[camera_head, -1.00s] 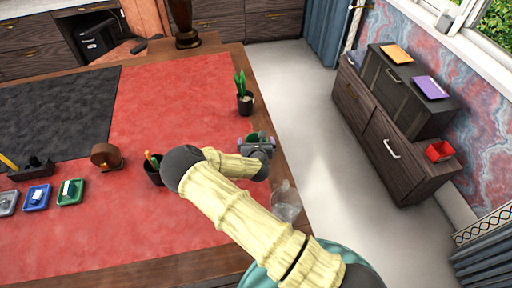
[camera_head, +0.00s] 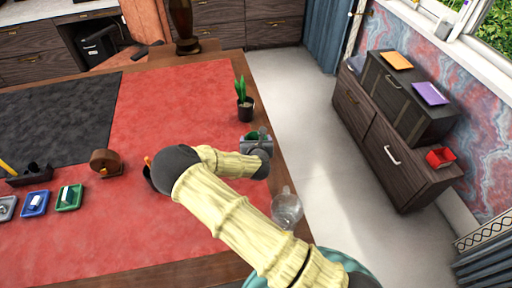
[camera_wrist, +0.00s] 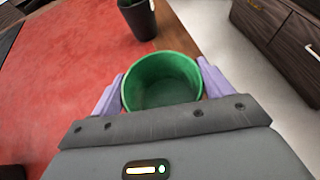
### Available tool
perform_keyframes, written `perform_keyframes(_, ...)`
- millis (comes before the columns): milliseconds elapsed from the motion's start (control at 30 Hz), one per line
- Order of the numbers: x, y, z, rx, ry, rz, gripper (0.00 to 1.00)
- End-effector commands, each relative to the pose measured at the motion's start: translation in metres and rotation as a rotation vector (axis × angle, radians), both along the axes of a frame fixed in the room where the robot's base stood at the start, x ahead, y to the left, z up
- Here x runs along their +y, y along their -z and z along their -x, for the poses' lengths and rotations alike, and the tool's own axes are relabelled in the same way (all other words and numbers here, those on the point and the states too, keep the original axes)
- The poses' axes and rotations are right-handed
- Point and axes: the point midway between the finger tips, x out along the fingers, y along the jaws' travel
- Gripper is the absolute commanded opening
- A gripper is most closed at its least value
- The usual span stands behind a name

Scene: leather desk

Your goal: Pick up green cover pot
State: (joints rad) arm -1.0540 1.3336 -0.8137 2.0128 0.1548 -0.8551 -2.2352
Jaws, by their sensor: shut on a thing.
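The green cover pot (camera_wrist: 162,84) sits between the two purple fingers of my gripper (camera_wrist: 160,90) in the wrist view. It is open at the top and empty inside. The fingers press against it from both sides, so my gripper is shut on it. In the head view my gripper (camera_head: 257,138) is near the desk's right edge, just below the potted plant. The pot is mostly hidden there, and I cannot tell whether its base touches the desk.
A potted plant (camera_head: 245,111) stands close beyond my gripper; its dark pot (camera_wrist: 139,20) shows in the wrist view. A clear glass vessel (camera_head: 286,208) is at the desk's right edge. A brown round dispenser (camera_head: 105,162) and small trays (camera_head: 69,198) lie left.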

Motion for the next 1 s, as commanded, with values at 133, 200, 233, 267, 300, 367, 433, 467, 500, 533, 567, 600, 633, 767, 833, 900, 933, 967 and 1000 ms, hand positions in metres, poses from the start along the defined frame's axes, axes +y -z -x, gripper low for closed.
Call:
perform_keyframes(133,0.001,-0.03,0.0,-0.003,0.0,-0.003,0.52)
perform_keyframes(200,0.0,-0.041,0.0,-0.003,0.0,-0.003,0.52)
perform_keyframes(233,0.001,-0.045,0.0,-0.002,0.0,-0.002,0.52)
perform_keyframes(267,0.0,-0.048,0.0,-0.002,0.001,-0.003,0.52)
perform_keyframes(300,0.0,-0.051,0.0,-0.001,0.001,-0.003,0.52)
perform_keyframes(367,0.0,-0.055,0.0,-0.001,0.002,-0.001,0.52)
perform_keyframes(433,0.0,-0.057,0.0,0.0,0.002,-0.001,0.52)
perform_keyframes(467,-0.001,-0.057,0.0,0.0,0.001,0.0,0.52)
perform_keyframes(500,-0.001,-0.057,0.0,0.0,0.001,0.0,0.52)
perform_keyframes(533,-0.001,-0.057,0.0,0.0,0.001,0.0,0.52)
perform_keyframes(567,-0.001,-0.057,0.0,0.0,0.001,0.0,0.52)
perform_keyframes(600,-0.001,-0.057,0.0,0.0,0.001,0.0,0.52)
perform_keyframes(633,-0.001,-0.057,0.0,0.0,0.001,0.0,0.52)
perform_keyframes(767,0.0,-0.057,0.0,0.0,0.001,0.0,0.52)
perform_keyframes(833,0.0,-0.057,0.0,0.0,0.001,0.0,0.52)
perform_keyframes(900,0.0,-0.057,0.0,0.0,0.001,0.0,0.52)
perform_keyframes(933,0.0,-0.057,0.0,0.0,0.001,0.0,0.52)
perform_keyframes(967,0.0,-0.057,0.0,0.0,0.001,0.0,0.52)
perform_keyframes(1000,0.0,-0.059,0.0,0.0,0.001,0.0,0.52)
